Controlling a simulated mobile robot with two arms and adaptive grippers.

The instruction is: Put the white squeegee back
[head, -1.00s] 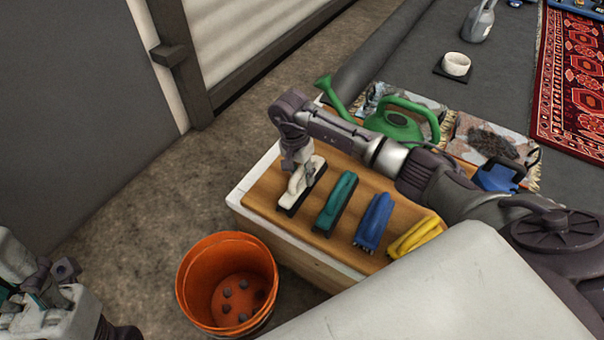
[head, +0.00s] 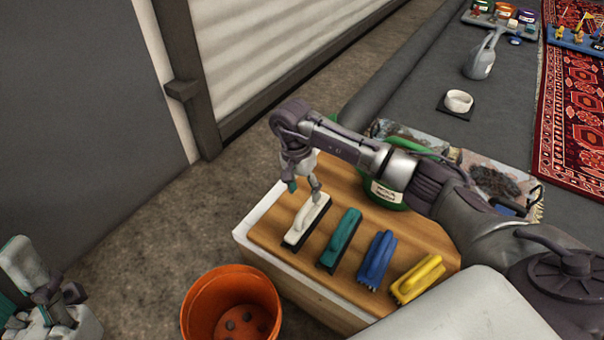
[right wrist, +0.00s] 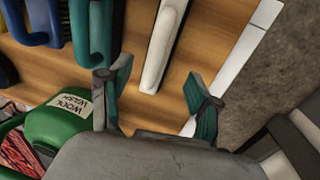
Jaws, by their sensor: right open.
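The white squeegee (head: 305,222) lies flat on the wooden board (head: 268,238) at the left end of a row of tools. In the right wrist view the white squeegee (right wrist: 162,48) lies beyond and between the fingertips, clear of both. My right gripper (head: 303,187) is open and empty, just above the squeegee's far end; its spread fingers also show in the right wrist view (right wrist: 149,80). My left gripper (head: 52,300) is at the lower left edge, partly cut off, and its jaws are unclear.
A green tool (head: 340,240), a blue brush (head: 377,258) and a yellow brush (head: 418,278) lie to the right on the board. An orange bucket (head: 232,285) stands in front.

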